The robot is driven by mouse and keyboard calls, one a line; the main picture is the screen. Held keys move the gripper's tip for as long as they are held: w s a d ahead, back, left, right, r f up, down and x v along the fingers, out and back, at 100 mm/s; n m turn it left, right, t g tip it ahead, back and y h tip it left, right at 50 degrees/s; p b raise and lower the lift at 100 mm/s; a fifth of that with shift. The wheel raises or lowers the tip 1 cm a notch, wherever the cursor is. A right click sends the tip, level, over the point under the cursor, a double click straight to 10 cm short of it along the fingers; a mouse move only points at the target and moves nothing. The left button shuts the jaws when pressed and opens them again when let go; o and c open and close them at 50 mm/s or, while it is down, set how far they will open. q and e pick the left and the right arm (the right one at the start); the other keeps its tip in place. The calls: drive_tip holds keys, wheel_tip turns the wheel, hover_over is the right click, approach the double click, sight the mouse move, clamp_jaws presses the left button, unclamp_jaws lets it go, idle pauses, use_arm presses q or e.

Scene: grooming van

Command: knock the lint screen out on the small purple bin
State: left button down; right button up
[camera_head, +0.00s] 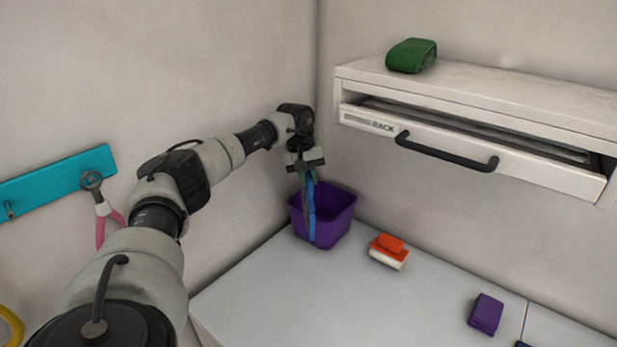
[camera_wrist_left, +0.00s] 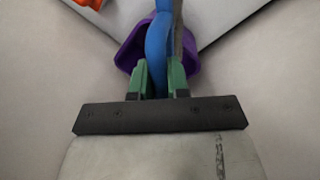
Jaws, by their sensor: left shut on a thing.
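My left gripper (camera_head: 307,176) points down over the small purple bin (camera_head: 337,222) in the back corner. It is shut on the lint screen (camera_head: 311,211), a blue-edged piece seen nearly edge-on. The screen hangs down in front of the bin's opening and near wall. I cannot tell whether it touches the bin. In the left wrist view the green fingers (camera_wrist_left: 161,78) grip the blue frame (camera_wrist_left: 158,40), with a grey part beside it. The purple bin (camera_wrist_left: 192,52) shows behind it, partly hidden. My right gripper is not in view.
An orange and white brush (camera_head: 389,251) and a purple block (camera_head: 486,314) lie on the pale counter (camera_head: 290,290). A wall cabinet with a black-handled drawer (camera_head: 450,155) juts out at right, a green bundle (camera_head: 411,56) on top. A teal rack (camera_head: 55,182) holds pink-handled tool (camera_head: 103,220).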

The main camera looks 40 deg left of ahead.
use_arm(q)
drive_tip(key=shift+f, duration=0.4)
idle(1.0)
drive_tip(key=shift+r+p, duration=0.5)
drive_tip(key=shift+r, duration=0.2)
drive_tip(key=shift+f+b, duration=0.45)
drive_tip(key=shift+f, duration=0.25)
idle(0.4)
drive_tip(key=shift+f, duration=0.1)
idle(1.2)
